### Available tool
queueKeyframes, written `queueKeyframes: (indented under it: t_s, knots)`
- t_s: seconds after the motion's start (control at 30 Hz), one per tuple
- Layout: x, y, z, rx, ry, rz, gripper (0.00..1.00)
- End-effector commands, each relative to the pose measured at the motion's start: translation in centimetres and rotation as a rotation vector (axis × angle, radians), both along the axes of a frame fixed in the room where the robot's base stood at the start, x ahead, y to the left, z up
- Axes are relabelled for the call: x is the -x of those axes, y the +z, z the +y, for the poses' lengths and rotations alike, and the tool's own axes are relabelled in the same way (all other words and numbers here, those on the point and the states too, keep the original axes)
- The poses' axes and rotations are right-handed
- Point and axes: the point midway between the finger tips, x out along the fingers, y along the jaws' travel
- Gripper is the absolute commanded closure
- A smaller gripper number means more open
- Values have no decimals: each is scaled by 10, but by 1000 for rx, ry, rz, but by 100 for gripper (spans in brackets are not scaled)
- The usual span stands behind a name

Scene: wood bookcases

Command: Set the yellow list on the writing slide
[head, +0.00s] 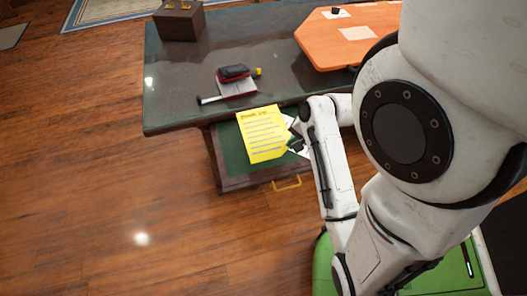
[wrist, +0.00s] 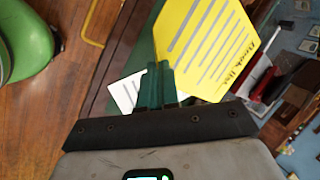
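The yellow list (head: 262,135), a sheet with dark printed lines, is over the writing slide (head: 230,150) in the head view, its upper end overlapping the desk's front edge. The slide is pulled out, with a green top and a brass handle (head: 287,184). My gripper (head: 297,145) is at the list's right edge, partly hidden by my arm. In the wrist view, the green fingers (wrist: 159,72) are close together on an edge of the yellow list (wrist: 207,45). The list looks held above the slide; the exact gap is unclear.
A white paper (wrist: 125,93) lies beneath the fingers. Wooden floor is open at left.

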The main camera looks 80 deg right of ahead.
Motion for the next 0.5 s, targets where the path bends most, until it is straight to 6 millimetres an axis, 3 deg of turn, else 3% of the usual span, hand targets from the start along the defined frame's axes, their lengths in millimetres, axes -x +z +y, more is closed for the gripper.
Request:
queueKeyframes:
  t_s: [0.2, 0.5]
  knots:
    - [-50, -21, -2, -2, 6, 1, 100]
    - [-87, -68, -4, -2, 3, 1, 100]
